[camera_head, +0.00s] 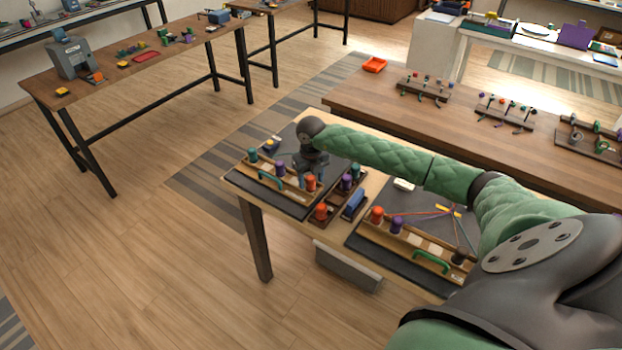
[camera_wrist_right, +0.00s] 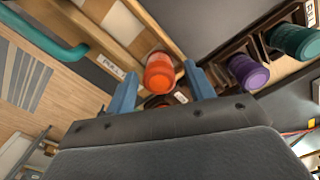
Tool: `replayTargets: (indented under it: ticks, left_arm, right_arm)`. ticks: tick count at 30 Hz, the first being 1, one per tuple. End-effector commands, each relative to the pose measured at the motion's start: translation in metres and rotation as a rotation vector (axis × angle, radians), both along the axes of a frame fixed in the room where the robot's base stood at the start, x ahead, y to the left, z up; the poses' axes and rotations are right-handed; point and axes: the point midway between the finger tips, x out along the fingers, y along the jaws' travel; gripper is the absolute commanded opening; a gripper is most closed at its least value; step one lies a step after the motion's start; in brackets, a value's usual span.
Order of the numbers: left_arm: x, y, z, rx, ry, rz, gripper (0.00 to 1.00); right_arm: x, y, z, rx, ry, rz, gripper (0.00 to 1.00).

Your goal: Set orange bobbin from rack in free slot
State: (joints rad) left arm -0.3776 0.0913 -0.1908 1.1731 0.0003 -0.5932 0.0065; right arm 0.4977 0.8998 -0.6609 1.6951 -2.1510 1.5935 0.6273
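My right gripper (camera_head: 313,170) points down over the left board, near the right end of its wooden rail. In the wrist view its two blue fingers (camera_wrist_right: 162,88) are apart, with an orange bobbin (camera_wrist_right: 160,72) showing between and beyond them; I see no grip on it. In the head view one orange bobbin (camera_head: 310,183) is at the rail's right end. Another orange bobbin (camera_head: 321,212) sits in the small dark rack (camera_head: 334,207), with a purple bobbin (camera_head: 346,182) and a green one (camera_head: 355,170). A reddish part (camera_wrist_right: 155,101) is mostly hidden behind the gripper. My left gripper is out of view.
The right board's rail carries an orange bobbin (camera_head: 377,215), a purple bobbin (camera_head: 396,225), and a dark one (camera_head: 458,257). Cords fan out above it. A green handle (camera_head: 431,262) fronts that rail. A blue block (camera_head: 355,203) stands between the boards. My right arm crosses above the table.

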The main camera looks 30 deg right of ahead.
Motion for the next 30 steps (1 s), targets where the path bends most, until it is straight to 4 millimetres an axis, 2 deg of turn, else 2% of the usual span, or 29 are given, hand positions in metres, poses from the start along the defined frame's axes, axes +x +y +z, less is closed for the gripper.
replayTargets:
  ticks: [8,16,22,30]
  left_arm:
    - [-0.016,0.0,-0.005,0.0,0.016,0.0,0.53]
    - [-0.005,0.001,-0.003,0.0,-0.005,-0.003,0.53]
    - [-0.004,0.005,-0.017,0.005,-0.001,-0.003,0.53]
    - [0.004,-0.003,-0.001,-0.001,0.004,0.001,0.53]
  right_arm:
    - [0.0,0.0,0.0,0.0,0.0,0.0,0.53]
    - [0.0,0.0,0.005,0.0,0.0,0.0,0.53]
    - [0.0,0.0,0.012,0.0,-0.001,0.0,0.53]
    - [0.0,0.0,0.031,0.0,-0.001,0.001,0.53]
